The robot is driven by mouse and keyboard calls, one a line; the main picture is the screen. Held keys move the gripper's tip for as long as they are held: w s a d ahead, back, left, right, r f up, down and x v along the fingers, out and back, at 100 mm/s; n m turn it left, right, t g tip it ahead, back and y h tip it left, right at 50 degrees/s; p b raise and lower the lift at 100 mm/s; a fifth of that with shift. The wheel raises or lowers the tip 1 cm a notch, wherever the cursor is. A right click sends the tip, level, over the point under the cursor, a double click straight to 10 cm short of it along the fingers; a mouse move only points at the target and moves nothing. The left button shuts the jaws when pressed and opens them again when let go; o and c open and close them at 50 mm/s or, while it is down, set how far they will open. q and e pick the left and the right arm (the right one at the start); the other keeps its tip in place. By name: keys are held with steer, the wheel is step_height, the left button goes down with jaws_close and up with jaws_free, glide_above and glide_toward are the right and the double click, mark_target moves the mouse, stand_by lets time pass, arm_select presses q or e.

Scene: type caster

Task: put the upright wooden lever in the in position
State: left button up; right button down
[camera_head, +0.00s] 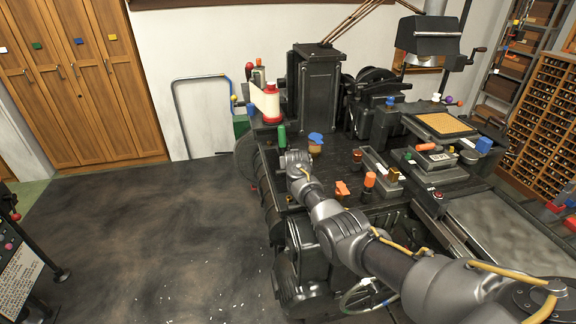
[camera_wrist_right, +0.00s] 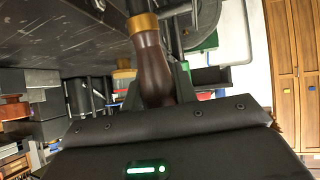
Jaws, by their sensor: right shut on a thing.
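The wooden lever (camera_wrist_right: 153,68) shows in the right wrist view as a dark brown, rounded handle with a brass collar. It runs into my right gripper (camera_wrist_right: 160,108), which is shut on it. The handle's end is hidden behind the gripper body. In the head view my right gripper (camera_head: 293,160) is at the near left edge of the black machine (camera_head: 335,165), and I cannot make out the lever there. My left gripper is not in view.
A green-handled knob (camera_head: 282,137) stands just behind my right gripper. A blue-topped brass piece (camera_head: 315,143) is close to its right. Orange knobs (camera_head: 342,189) stand on the machine top near my forearm. The dark floor (camera_head: 150,230) on the left is mostly clear.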

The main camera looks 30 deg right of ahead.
steer(key=shift+w+r, duration=0.1)
stand_by(0.3)
steer(key=c, duration=1.5)
jaws_free()
steer(key=o, duration=0.4)
steer(key=shift+w+f, duration=0.15)
steer(key=shift+f, duration=0.1)
steer(key=shift+r, duration=0.1)
steer(key=shift+s+a+r, duration=0.2)
steer(key=shift+s+r, duration=0.2)
steer(key=shift+s, duration=0.2)
steer(key=v, duration=0.9)
steer(key=shift+p, duration=0.3)
